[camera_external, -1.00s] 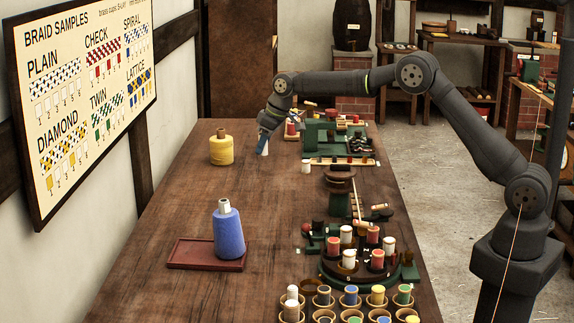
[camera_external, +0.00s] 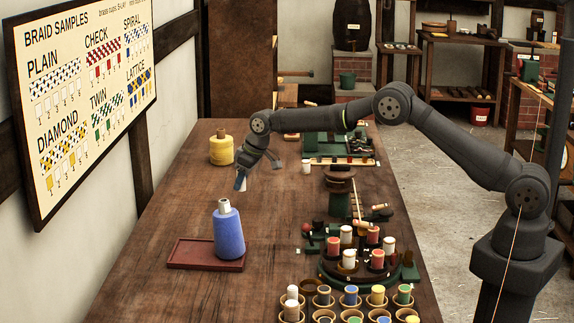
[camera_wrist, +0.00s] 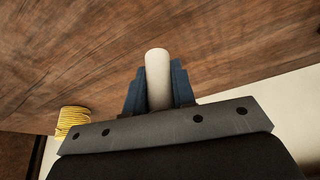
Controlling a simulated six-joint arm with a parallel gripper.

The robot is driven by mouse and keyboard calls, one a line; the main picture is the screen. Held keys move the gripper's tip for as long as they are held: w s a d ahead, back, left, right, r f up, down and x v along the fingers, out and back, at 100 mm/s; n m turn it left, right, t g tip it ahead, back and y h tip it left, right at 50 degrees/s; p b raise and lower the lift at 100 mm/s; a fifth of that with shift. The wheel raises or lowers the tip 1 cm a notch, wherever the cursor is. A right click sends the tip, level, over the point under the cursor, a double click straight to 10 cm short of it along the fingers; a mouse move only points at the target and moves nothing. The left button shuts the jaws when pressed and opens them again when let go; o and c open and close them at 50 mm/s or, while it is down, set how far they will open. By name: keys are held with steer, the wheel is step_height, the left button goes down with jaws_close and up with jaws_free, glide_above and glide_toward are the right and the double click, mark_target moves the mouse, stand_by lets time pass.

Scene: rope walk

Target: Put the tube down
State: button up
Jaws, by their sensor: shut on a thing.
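The tube (camera_wrist: 158,75) is a plain off-white cylinder. In the wrist view it is clamped between the two blue-grey fingers of my gripper (camera_wrist: 159,88), with its rounded end sticking out past them. In the external view my gripper (camera_external: 241,182) is above the wooden table, between the yellow spool and the blue cone, and the tube's pale end shows small at the fingertips. The tube appears held above the table, clear of other things.
A blue yarn cone (camera_external: 229,235) stands on a dark red tray (camera_external: 190,253) nearer the camera. A yellow spool (camera_external: 221,150) stands behind my gripper. A round stand of bobbins (camera_external: 350,274) and cups fill the right side.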

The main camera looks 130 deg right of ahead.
steer(key=shift+w+d+f, duration=0.1)
steer(key=shift+w+f, duration=0.3)
steer(key=shift+w, duration=0.15)
steer(key=shift+w+d+f, duration=0.1)
steer(key=shift+w+f, duration=0.25)
steer(key=shift+w, duration=0.2)
steer(key=shift+f, duration=1.9)
steer(key=shift+f, duration=0.15)
steer(key=o, duration=1)
steer(key=shift+c, duration=0.2)
steer(key=shift+s+a+r, duration=0.1)
steer(key=shift+a+r, duration=0.05)
steer(key=shift+r, duration=0.4)
steer(key=v, duration=1.1)
steer(key=shift+r, duration=0.1)
